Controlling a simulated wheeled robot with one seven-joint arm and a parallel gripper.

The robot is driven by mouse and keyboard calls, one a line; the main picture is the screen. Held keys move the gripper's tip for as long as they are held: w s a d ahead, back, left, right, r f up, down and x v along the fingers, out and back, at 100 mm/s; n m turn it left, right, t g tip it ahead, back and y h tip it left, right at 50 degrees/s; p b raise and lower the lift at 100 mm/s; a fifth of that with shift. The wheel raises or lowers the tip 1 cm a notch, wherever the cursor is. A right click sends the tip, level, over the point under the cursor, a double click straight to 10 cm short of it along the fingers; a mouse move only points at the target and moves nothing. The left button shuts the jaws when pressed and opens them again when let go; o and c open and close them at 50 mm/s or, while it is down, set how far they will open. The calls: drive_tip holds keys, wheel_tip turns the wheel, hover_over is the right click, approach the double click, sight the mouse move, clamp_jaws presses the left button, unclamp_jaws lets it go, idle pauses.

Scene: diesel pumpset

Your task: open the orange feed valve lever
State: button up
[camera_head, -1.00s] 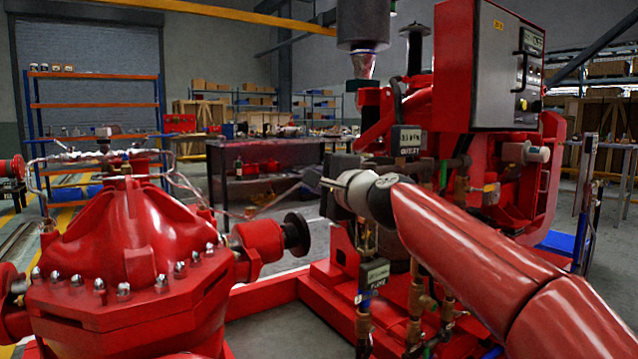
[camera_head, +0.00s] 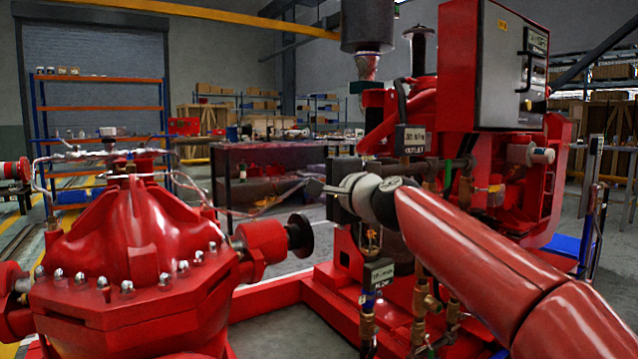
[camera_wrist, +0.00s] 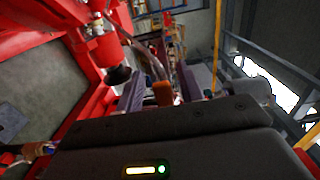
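An orange block-like piece (camera_wrist: 163,93), which looks like the feed valve lever, shows in the wrist view between the two fingers of my gripper (camera_wrist: 160,90). The fingers stand apart, and gaps seem to show on both sides of the orange piece. I cannot tell whether either finger touches it. In the head view my gripper (camera_head: 318,188) points left in front of the red pumpset, at the end of my red arm. The orange lever cannot be made out there, and the valve body is hidden or too small to tell.
A red pump casing (camera_head: 135,255) with a dark shaft flange (camera_head: 300,235) stands left of my gripper. Brass pipe fittings (camera_head: 425,310) and a flow label (camera_head: 378,273) sit below my wrist. A control box (camera_head: 510,70) rises at the right. A dark workbench (camera_head: 228,185) stands behind.

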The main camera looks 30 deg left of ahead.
drive_tip(key=shift+d+r, duration=0.1)
drive_tip(key=b+v, duration=0.2)
drive_tip(key=v, duration=0.5)
drive_tip(key=shift+s+d+b, duration=0.15)
drive_tip(key=shift+d+b, duration=0.15)
drive_tip(key=shift+b, duration=0.05)
